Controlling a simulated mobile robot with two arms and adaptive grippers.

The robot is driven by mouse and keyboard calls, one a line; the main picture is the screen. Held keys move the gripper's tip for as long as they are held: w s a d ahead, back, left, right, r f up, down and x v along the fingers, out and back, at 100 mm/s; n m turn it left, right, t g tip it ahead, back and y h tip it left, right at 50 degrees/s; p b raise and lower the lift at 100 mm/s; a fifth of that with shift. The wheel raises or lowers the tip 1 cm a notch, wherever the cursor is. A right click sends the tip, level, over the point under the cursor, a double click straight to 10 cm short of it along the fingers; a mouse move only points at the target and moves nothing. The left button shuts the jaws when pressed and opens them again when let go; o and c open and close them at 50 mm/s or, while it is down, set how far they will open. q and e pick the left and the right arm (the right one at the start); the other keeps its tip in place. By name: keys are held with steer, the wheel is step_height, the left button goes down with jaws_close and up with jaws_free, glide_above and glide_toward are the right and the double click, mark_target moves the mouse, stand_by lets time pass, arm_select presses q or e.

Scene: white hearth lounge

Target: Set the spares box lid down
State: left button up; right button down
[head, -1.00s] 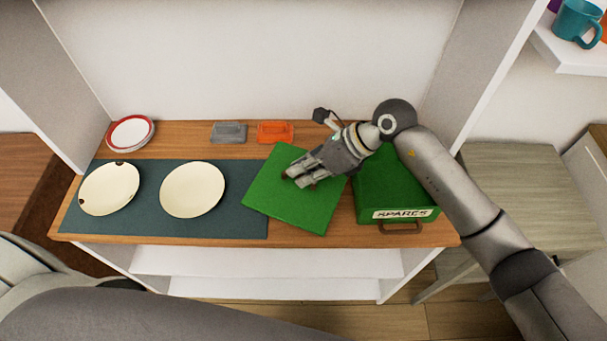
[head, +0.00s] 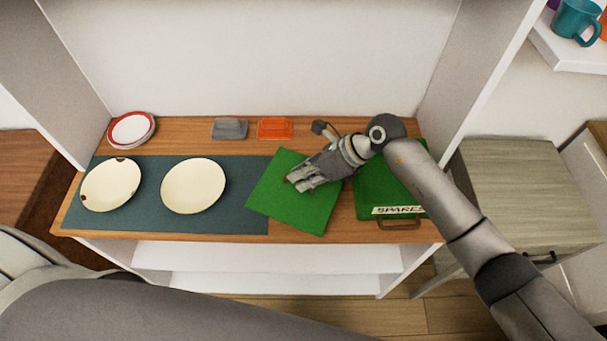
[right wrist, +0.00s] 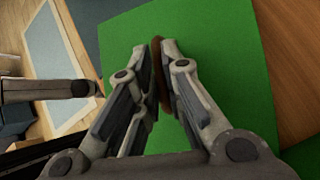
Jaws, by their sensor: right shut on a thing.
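The green spares box lid (head: 312,214) is a flat square panel over the wooden top, turned at an angle, just left of the box. Its left corner overlaps the edge of the dark mat. My right gripper (head: 296,183) is above the lid, shut on its brown handle. In the right wrist view the fingers (right wrist: 160,62) close around the handle (right wrist: 160,78), and the lid (right wrist: 220,50) fills the middle. I cannot tell whether the lid touches the top. The green spares box (head: 371,202) stands to the right, partly hidden by my right arm. My left gripper is out of view.
Two cream plates (head: 193,187) lie on the dark mat (head: 145,217). Stacked red-rimmed plates (head: 131,129) stand at the back left. A grey dish (head: 229,128) and an orange dish (head: 274,128) sit along the back. Side walls bound the wooden top (head: 190,145).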

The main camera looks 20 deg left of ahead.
steer(key=c, duration=1.5)
jaws_free()
steer(key=shift+c, duration=0.2)
steer(key=shift+r+p, duration=0.45)
steer(key=shift+p, duration=0.1)
steer(key=b+v, duration=0.3)
steer(key=v, duration=0.9)
steer(key=shift+f, duration=0.1)
